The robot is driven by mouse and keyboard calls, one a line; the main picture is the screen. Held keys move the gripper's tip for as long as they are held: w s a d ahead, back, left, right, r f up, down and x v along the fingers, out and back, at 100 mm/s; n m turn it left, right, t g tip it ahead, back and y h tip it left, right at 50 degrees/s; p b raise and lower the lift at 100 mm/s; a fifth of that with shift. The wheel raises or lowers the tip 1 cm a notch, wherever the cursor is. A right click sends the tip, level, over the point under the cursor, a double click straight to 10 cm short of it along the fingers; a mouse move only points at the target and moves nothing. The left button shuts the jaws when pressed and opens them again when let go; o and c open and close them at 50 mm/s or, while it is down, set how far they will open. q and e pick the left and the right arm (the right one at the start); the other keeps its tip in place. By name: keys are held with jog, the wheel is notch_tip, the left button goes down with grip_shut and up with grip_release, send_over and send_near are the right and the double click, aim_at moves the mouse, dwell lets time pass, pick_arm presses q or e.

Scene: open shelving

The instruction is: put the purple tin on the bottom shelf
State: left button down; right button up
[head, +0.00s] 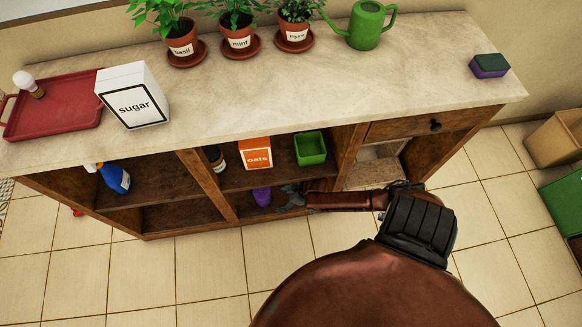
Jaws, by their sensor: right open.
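The purple tin (262,197) stands on the bottom shelf (246,209) of the middle bay. My right gripper (288,196) reaches into that bay from the right, at the tin's right side. Its fingers are open and small in the picture; a narrow gap seems to lie between them and the tin, but I cannot tell for certain whether they touch. My left gripper is not in view.
Above the tin, the middle bay's upper shelf holds an orange oats box (255,153), a dark jar (214,158) and a green bin (310,148). A wooden divider (206,184) stands left of the tin. A blue spray bottle (115,178) is in the left bay.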

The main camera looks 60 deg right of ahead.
jog(key=shift+s, duration=0.2)
jog(key=s+a+r+g+y, duration=0.1)
jog(key=s+a+r+g, duration=0.25)
jog(key=s+a, duration=1.2)
jog(key=s+d+r+m+g+h, duration=0.1)
jog(key=s+r+m, duration=0.2)
jog(key=s+r, duration=1.1)
jog(key=shift+r+h, duration=0.3)
jog(key=shift+h, duration=0.1)
